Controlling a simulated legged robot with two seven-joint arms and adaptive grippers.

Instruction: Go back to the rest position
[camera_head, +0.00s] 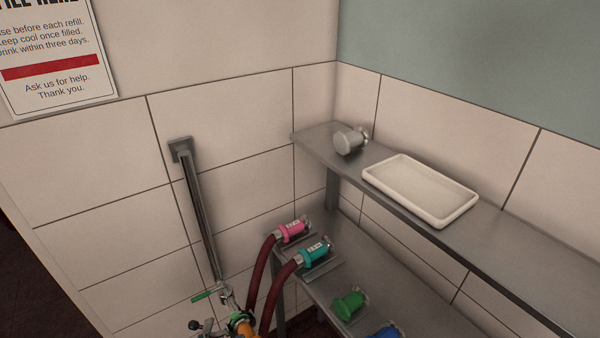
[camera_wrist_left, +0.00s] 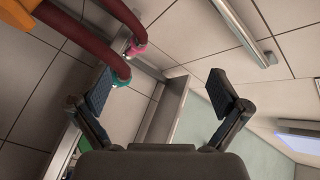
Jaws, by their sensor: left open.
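My left gripper (camera_wrist_left: 162,88) shows in the left wrist view with its two dark fingers spread wide and nothing held between them. I cannot make it out in the head view. My right gripper is in neither view. Two dark red hoses end in a pink coupling (camera_head: 291,231) and a teal coupling (camera_head: 315,254) on the lower shelf (camera_head: 400,306). In the left wrist view the pink coupling (camera_wrist_left: 137,48) and teal coupling (camera_wrist_left: 120,82) appear at upper left, beyond the left finger. A green coupling (camera_head: 349,304) and a blue one (camera_head: 386,332) sit farther along that shelf.
The upper shelf (camera_head: 489,226) holds a grey fitting (camera_head: 349,141) and an empty-looking white tray (camera_head: 441,214). A metal pipe (camera_head: 202,220) runs down the tiled wall to a green-handled valve (camera_head: 208,293) and an orange fitting (camera_head: 241,323). A sign (camera_head: 55,60) hangs at upper left.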

